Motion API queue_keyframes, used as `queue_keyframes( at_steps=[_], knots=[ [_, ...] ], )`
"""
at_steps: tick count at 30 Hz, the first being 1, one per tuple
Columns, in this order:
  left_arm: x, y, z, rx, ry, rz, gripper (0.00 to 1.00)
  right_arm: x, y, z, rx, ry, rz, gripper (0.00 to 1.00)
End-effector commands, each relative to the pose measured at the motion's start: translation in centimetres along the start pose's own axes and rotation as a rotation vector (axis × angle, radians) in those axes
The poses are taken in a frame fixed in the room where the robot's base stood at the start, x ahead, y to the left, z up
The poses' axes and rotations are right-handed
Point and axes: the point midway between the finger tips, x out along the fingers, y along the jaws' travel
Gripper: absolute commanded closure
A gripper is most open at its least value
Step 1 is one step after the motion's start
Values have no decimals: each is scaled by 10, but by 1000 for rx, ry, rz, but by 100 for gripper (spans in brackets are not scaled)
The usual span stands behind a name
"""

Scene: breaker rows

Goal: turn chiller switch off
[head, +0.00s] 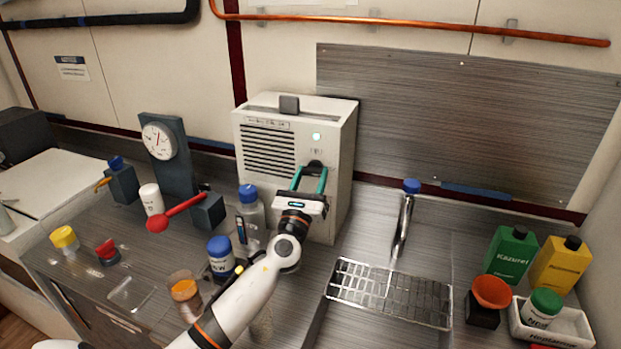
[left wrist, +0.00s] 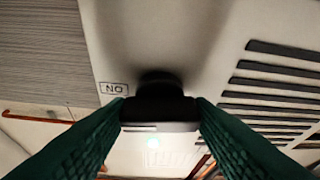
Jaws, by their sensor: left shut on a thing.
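The chiller (head: 343,150) is a pale box with dark vent slots on its front, standing against the back wall. A small white light (head: 316,136) glows on its front. Below the light is a dark switch knob (head: 315,164). My left gripper (head: 310,176) reaches the chiller front with its green fingers shut on the knob. In the left wrist view, the black knob (left wrist: 158,104) sits between both fingertips, and an upside-down ON label (left wrist: 114,88) shows beside it. The fingers hide part of the knob's sides. My right gripper is in neither view.
A blue-capped bottle (head: 250,211) and a jar (head: 220,258) stand left of my left arm. A red-handled lever (head: 180,211) and a gauge (head: 159,140) are further left. A tap (head: 404,222) and a metal rack (head: 390,292) are to the right.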

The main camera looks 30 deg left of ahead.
Motion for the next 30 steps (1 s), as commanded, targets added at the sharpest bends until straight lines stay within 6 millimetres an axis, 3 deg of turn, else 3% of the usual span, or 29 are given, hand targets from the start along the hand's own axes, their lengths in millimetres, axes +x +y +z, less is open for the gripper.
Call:
queue_keyframes(
  at_steps=[14, 30],
  knots=[
    [0, 4, -1, -394, 0, -162, 76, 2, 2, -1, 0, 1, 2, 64],
    [2, 6, -4, -866, -1, -358, 76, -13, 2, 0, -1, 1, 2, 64]
  ],
)
